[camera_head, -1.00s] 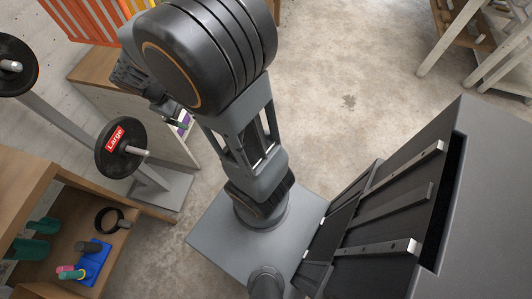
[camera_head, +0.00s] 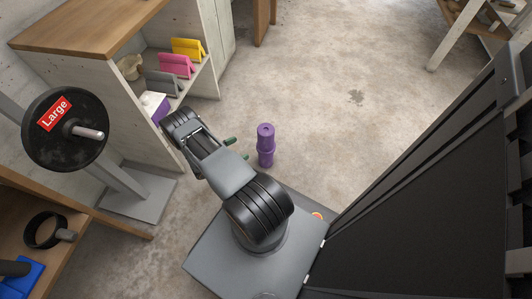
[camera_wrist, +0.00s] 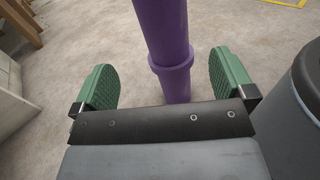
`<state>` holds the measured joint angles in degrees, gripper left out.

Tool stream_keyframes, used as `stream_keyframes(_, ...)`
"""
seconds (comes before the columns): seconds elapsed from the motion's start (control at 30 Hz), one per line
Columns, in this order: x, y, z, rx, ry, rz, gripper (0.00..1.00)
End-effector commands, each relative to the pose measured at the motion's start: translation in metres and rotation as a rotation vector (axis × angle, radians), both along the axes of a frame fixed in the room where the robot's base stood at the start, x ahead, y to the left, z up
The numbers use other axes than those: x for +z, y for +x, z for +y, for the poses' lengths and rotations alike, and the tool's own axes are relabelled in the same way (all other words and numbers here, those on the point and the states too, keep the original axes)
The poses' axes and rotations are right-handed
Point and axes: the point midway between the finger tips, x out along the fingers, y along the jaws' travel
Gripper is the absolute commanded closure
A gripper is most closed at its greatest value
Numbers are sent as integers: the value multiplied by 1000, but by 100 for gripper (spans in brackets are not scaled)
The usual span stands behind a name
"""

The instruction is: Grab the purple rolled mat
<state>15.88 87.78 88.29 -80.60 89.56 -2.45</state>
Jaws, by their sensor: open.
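The purple rolled mat (camera_head: 265,146) stands upright on the concrete floor, just ahead of my base. My gripper (camera_head: 234,149) is beside it on its left in the head view; only the green fingertips show there, and the arm hides the rest. In the wrist view the purple rolled mat (camera_wrist: 166,45) rises from beyond the gripper, with a raised band around it. My gripper (camera_wrist: 164,85) is open there, one green pad on each side of the picture. The mat appears between the pads but farther out, and neither pad seems to touch it.
A shelf unit (camera_head: 110,35) at upper left holds yellow, pink and grey folded items and a white and purple box. A weight rack with a black plate labelled Large (camera_head: 65,128) stands at left. A wooden shelf (camera_head: 110,226) is at lower left. Floor beyond the mat is clear.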

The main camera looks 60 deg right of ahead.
Motion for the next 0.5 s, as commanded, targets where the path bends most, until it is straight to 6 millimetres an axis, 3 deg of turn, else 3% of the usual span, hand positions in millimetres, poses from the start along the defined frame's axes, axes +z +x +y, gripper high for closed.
stream_keyframes(0.03,-12,-4,-2,8,-3,13,0)
stream_keyframes(0.13,-19,-10,-11,17,-7,28,0)
stream_keyframes(0.5,-21,-36,-67,19,-8,30,0)
